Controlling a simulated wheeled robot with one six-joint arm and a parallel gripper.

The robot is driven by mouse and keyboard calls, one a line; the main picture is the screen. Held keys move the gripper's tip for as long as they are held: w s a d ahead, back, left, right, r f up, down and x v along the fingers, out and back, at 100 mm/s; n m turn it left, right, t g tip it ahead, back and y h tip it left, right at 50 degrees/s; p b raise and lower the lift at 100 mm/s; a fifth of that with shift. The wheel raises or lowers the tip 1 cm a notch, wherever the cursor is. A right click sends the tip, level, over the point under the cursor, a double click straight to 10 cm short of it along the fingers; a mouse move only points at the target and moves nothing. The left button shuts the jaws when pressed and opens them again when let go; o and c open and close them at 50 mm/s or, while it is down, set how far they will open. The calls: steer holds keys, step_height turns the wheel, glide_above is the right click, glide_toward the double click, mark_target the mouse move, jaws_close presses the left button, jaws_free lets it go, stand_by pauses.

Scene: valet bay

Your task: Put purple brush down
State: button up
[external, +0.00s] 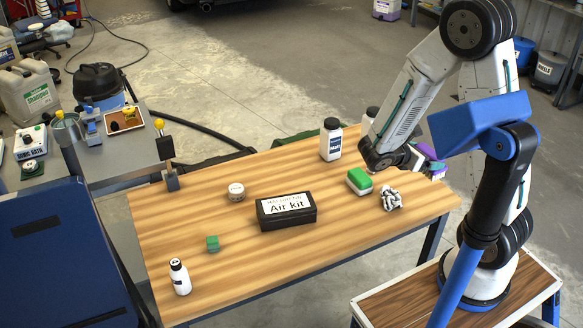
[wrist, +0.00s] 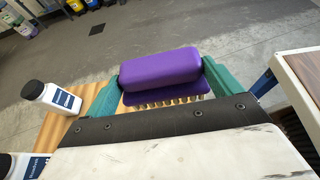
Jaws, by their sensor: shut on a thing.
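The purple brush (wrist: 160,68) has a rounded purple back and a row of pale bristles along its lower side. My gripper (wrist: 160,80) is shut on it, with one green finger at each end of the brush in the wrist view. In the external view the brush (external: 428,153) is partly hidden by my gripper (external: 425,163). It is near the right end of the wooden table (external: 200,275). I cannot tell its exact height above the table.
The black Air kit box (external: 286,211) sits mid-table.

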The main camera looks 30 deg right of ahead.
steer(key=w+a+f+n+t+y, duration=0.15)
steer(key=w+a+n+t, duration=0.35)
steer(key=w+a, duration=0.9)
steer(key=w+a+n+t+y, duration=0.4)
steer(key=w+a, duration=0.6)
steer(key=a, duration=0.7)
steer(key=a+r+n+t+y, duration=0.15)
steer(key=a+n+y, duration=0.25)
steer(key=a, duration=1.4)
steer(key=a+n+t+y, duration=0.3)
steer(key=a+n+y, duration=0.1)
steer(key=a, duration=1.4)
steer(key=shift+a+f, duration=0.1)
steer(key=shift+f, duration=7.3)
steer(key=shift+f, duration=0.1)
